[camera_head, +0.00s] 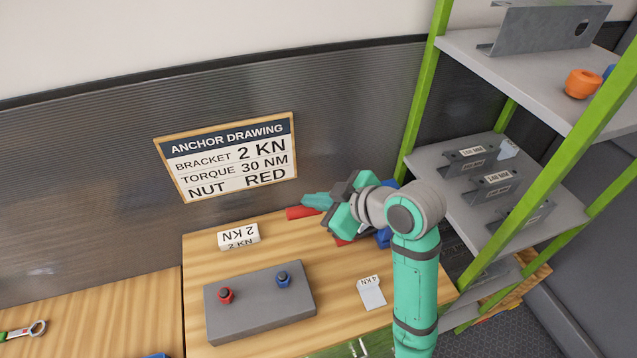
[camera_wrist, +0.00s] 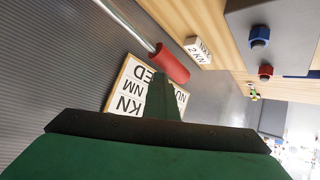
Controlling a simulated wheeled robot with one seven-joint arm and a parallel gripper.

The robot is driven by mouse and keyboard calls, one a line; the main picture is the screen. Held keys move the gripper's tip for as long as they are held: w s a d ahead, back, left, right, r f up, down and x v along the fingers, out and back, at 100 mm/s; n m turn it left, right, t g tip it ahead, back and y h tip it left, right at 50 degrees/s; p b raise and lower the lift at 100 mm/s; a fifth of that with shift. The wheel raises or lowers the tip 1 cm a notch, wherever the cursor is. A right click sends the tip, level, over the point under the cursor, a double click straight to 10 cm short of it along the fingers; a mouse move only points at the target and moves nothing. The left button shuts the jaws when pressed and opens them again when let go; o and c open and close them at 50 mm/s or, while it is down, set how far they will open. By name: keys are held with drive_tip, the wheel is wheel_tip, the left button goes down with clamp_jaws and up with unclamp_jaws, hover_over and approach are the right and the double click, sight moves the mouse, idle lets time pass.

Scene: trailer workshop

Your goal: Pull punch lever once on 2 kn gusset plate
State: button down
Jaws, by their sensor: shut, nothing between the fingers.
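The punch lever's red handle (camera_head: 299,212) shows at the back of the wooden bench, left of my gripper. In the wrist view, the red handle (camera_wrist: 169,64) sits on a metal rod (camera_wrist: 132,22). My gripper (camera_head: 316,200) is shut and empty close to the handle; its dark green fingers (camera_wrist: 163,97) overlap the handle's edge in the wrist view. I cannot tell whether they touch. Blue parts (camera_head: 384,238), likely the punch, show behind my arm, mostly hidden. A white piece marked 2 KN (camera_head: 238,237) stands on the bench and also shows in the wrist view (camera_wrist: 198,50).
A flat plate marked 4 KN (camera_head: 372,292) lies left of my arm. A grey block (camera_head: 258,305) carries a red nut (camera_head: 225,295) and a blue nut (camera_head: 283,279). The anchor drawing (camera_head: 228,158) hangs behind. A green-framed shelf (camera_head: 421,95) stands at right.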

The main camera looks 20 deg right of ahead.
drive_tip(key=shift+s, duration=0.1)
idle(0.6)
drive_tip(key=shift+w+d+r, duration=0.15)
drive_tip(key=shift+d+r, duration=0.2)
drive_tip(key=shift+r, duration=0.35)
drive_tip(key=shift+w+d+r, duration=0.1)
drive_tip(key=shift+d+r, duration=0.2)
drive_tip(key=shift+r, duration=0.35)
drive_tip(key=shift+d+r, duration=0.3)
drive_tip(key=shift+r, duration=0.1)
drive_tip(key=shift+d+r, duration=0.1)
drive_tip(key=shift+r, duration=0.7)
drive_tip(key=shift+d+r, duration=0.35)
drive_tip(key=shift+r, duration=0.3)
drive_tip(key=shift+d+r, duration=0.3)
drive_tip(key=shift+r, duration=0.3)
drive_tip(key=shift+w+d+r, duration=0.1)
